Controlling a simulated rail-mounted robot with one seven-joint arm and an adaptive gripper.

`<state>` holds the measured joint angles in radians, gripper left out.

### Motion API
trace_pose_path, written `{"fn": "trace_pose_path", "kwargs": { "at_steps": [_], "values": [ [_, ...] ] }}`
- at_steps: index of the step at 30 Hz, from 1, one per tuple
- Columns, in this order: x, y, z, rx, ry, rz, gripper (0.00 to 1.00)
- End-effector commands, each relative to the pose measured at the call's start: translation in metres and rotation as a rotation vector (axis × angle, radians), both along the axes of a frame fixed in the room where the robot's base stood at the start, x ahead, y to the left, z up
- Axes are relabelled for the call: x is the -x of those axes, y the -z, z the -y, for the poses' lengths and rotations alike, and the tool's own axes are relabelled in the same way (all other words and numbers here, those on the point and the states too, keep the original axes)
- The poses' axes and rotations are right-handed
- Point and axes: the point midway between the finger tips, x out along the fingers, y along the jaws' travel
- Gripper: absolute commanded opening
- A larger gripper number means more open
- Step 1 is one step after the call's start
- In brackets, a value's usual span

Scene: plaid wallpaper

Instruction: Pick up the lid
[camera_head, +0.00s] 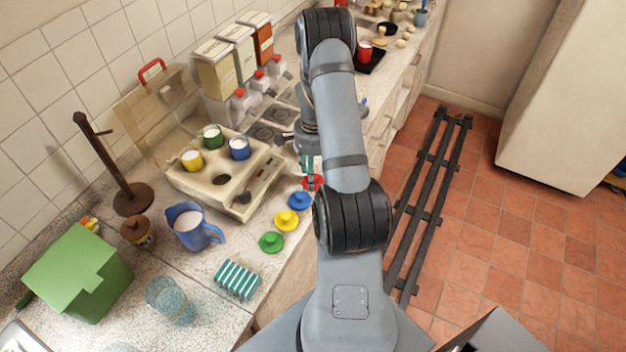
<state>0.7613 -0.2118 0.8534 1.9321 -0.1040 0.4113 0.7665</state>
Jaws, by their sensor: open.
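Several small knobbed lids lie in a row along the counter's front edge: a green lid (271,242), a yellow lid (286,220), a blue lid (299,200) and a red lid (312,182). The red lid is partly hidden by my arm. The arm covers part of the gripper.
A beige cooker (216,207) holds yellow, green and blue cups. A blue jug (188,226), a striped sponge (237,280), a glass (169,301) and a green box (80,273) stand nearby.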

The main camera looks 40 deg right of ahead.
Motion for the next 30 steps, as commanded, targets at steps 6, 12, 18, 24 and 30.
{"fn": "trace_pose_path", "kwargs": {
  "at_steps": [6,12,18,24,30],
  "values": [
    [0.0001,-0.0001,0.0001,0.0,0.0,0.0,0.33],
    [0.0001,-0.0002,0.0,0.0,0.0,0.0,0.21],
    [0.0001,-0.0002,0.0,0.0,0.0,0.0,0.1],
    [0.0001,-0.0003,0.0,0.0,0.0,0.0,0.09],
    [-0.0002,-0.0029,0.0002,0.0,0.0,0.0,0.09]
  ]
}}
